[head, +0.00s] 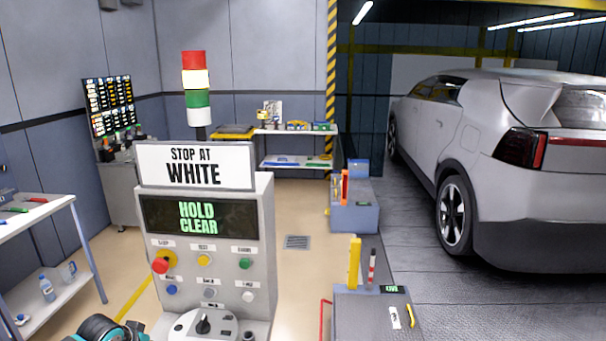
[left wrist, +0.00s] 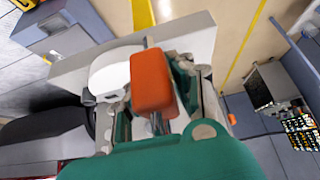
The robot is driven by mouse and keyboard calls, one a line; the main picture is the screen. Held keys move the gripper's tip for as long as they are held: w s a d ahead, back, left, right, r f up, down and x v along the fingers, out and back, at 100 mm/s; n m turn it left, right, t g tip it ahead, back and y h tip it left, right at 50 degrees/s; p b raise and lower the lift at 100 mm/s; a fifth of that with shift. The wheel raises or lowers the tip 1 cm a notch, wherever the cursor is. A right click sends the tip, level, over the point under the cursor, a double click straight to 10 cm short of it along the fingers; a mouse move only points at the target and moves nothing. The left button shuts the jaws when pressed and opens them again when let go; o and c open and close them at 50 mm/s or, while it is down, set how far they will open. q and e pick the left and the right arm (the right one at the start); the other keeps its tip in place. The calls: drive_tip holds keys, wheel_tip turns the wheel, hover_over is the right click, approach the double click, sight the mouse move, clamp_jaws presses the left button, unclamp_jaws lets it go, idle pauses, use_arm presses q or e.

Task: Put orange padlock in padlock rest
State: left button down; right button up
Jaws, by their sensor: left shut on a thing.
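The orange padlock (left wrist: 152,82) is in the left wrist view, body toward the camera, with its metal shackle partly visible below it. My left gripper (left wrist: 155,110) is shut on the padlock, its grey and green fingers on either side. The grey control console (head: 258,225) shows in the head view, with several coloured buttons and a black rotary switch (head: 203,325) on a white round base low on its front. In the head view only a dark and teal part of my left arm shows at the bottom edge; the padlock is hidden there. I cannot pick out the padlock rest. My right gripper is not in view.
A sign reading "STOP AT WHITE" (head: 195,166) and a stack light (head: 197,90) top the console. A white shelf table (head: 40,225) stands left. A grey pedestal (head: 372,315) with a yellow post stands right. A silver car (head: 480,150) is beyond.

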use_arm(q)
drive_tip(key=s+d+r+b, duration=0.1)
drive_tip(key=s+d+b, duration=0.3)
drive_tip(key=d, duration=0.3)
drive_tip(key=s+d+r+b, duration=0.1)
drive_tip(key=s+d+b, duration=0.25)
drive_tip(key=d, duration=0.35)
drive_tip(key=s+d+r+b, duration=0.3)
drive_tip(key=s+d+b, duration=0.1)
drive_tip(key=s, duration=0.5)
drive_tip(key=shift+d+r+n, duration=0.2)
drive_tip(key=shift+n, duration=0.2)
drive_tip(key=shift+s, duration=0.1)
